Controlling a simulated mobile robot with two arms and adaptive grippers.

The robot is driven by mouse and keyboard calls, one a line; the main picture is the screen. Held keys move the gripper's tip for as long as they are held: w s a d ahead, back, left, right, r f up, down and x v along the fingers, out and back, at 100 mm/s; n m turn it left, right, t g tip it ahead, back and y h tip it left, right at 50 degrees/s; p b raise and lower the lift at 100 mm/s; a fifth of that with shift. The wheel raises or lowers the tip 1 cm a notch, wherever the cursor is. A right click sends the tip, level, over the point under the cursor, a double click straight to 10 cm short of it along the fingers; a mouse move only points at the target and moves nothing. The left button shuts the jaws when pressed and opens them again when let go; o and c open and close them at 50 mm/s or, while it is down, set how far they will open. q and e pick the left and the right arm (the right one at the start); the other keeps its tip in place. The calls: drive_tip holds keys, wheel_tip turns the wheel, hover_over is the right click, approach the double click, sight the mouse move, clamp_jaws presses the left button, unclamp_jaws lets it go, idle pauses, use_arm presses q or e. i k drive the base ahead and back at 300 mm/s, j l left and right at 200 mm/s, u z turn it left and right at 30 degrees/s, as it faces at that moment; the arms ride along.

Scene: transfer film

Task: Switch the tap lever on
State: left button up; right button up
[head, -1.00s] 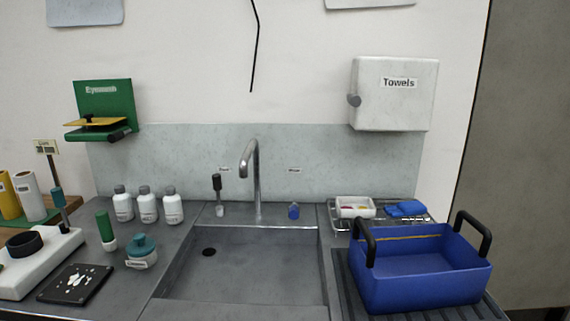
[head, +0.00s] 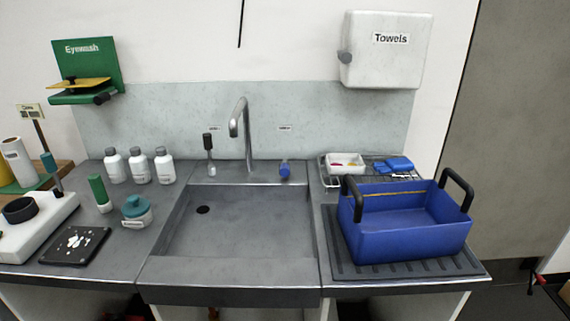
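The tap (head: 241,127) is a curved silver spout standing behind the grey sink (head: 235,225). A lever with a black handle (head: 208,141) stands upright on a silver base to the left of the spout. A small blue knob (head: 285,169) sits to the right of the spout. Small labels are on the splashback behind them, too small to read. No water shows from the spout. Neither of my grippers is in view.
A blue crate (head: 408,241) with black handles stands on the ribbed drainboard at right. White bottles (head: 139,167), a teal-lidded jar (head: 136,212) and a black tray (head: 74,246) stand left of the sink. The sink basin is empty.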

sight(284, 166)
drive_tip(key=i+j, duration=0.1)
drive_tip(key=j, duration=0.65)
drive_tip(key=i+j+z, duration=0.15)
drive_tip(key=j, duration=0.65)
drive_tip(key=k, duration=0.05)
